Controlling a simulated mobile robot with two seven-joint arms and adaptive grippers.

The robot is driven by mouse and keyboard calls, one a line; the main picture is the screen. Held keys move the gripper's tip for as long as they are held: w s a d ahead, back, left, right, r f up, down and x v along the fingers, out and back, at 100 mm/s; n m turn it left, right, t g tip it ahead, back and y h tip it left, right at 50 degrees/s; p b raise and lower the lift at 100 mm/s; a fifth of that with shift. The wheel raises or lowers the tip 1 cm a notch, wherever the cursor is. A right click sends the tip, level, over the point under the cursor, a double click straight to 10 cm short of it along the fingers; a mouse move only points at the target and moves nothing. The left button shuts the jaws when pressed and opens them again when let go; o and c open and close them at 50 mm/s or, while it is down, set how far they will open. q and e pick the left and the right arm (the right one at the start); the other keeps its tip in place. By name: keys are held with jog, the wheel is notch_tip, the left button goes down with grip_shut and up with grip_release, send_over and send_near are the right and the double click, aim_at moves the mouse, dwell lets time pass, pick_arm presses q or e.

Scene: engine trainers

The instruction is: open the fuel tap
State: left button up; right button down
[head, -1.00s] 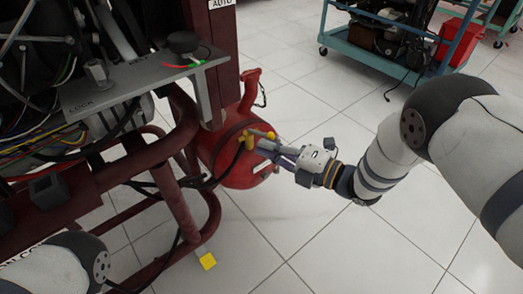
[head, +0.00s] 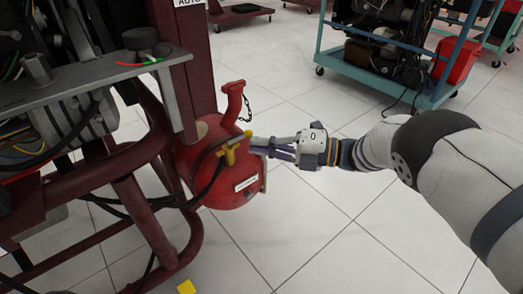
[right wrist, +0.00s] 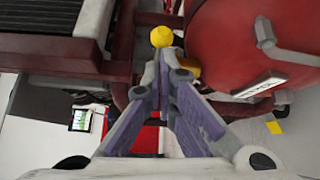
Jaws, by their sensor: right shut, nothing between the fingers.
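The fuel tap (head: 229,153) is a small yellow fitting on the side of the round red fuel tank (head: 212,188). A dark hose runs from it towards the engine frame. My right gripper (head: 254,143) is at the right of the tap, with its fingers shut and empty, pointing at it. In the right wrist view, a round yellow end (right wrist: 162,36) shows just beyond the shut fingertips (right wrist: 160,56). I cannot tell whether the fingertips touch it. The fingers partly hide the yellow body behind. My left gripper is out of view.
The dark red engine frame (head: 150,215) with a grey metal panel (head: 100,78) stands at the left, close to the tank. The red filler neck (head: 233,102) with a chain rises above the tap. A teal cart (head: 400,82) stands behind.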

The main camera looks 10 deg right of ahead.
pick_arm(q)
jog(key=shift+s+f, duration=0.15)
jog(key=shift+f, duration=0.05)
pick_arm(e)
jog(key=shift+w, duration=0.5)
pick_arm(q)
jog(key=shift+b, duration=0.3)
pick_arm(e)
jog(key=shift+w, duration=0.1)
